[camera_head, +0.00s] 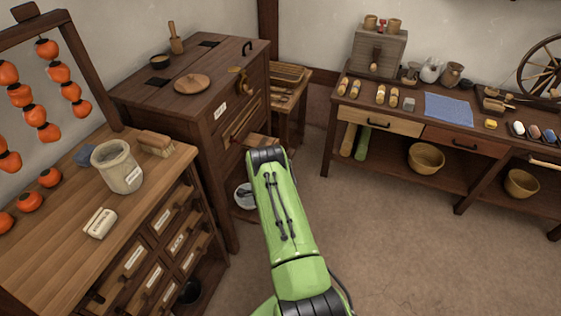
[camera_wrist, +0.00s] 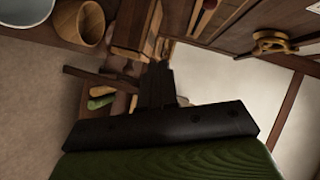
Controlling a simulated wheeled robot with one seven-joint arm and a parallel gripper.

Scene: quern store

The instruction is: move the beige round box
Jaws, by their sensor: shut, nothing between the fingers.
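In the wrist view, a beige round wooden vessel (camera_wrist: 80,22), which looks like the beige round box, lies at the upper left beside a pale bowl. My gripper (camera_wrist: 158,70) is shut and empty; its dark fingers point toward the cabinet's wooden parts, to the right of the vessel and apart from it. In the head view my green arm reaches to the front of the dark cabinet and hides the gripper. I cannot make out the round vessel there. A beige-grey round crock (camera_head: 120,168) with a label stands on the left counter.
The dark cabinet (camera_head: 222,130) stands close to my arm; a pale bowl (camera_head: 244,196) sits low in it. The left drawer counter (camera_head: 60,190) holds a brush (camera_head: 157,143) and a labelled block (camera_head: 100,223). A long bench (camera_head: 400,115) stands at the right. The floor (camera_head: 400,240) between is clear.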

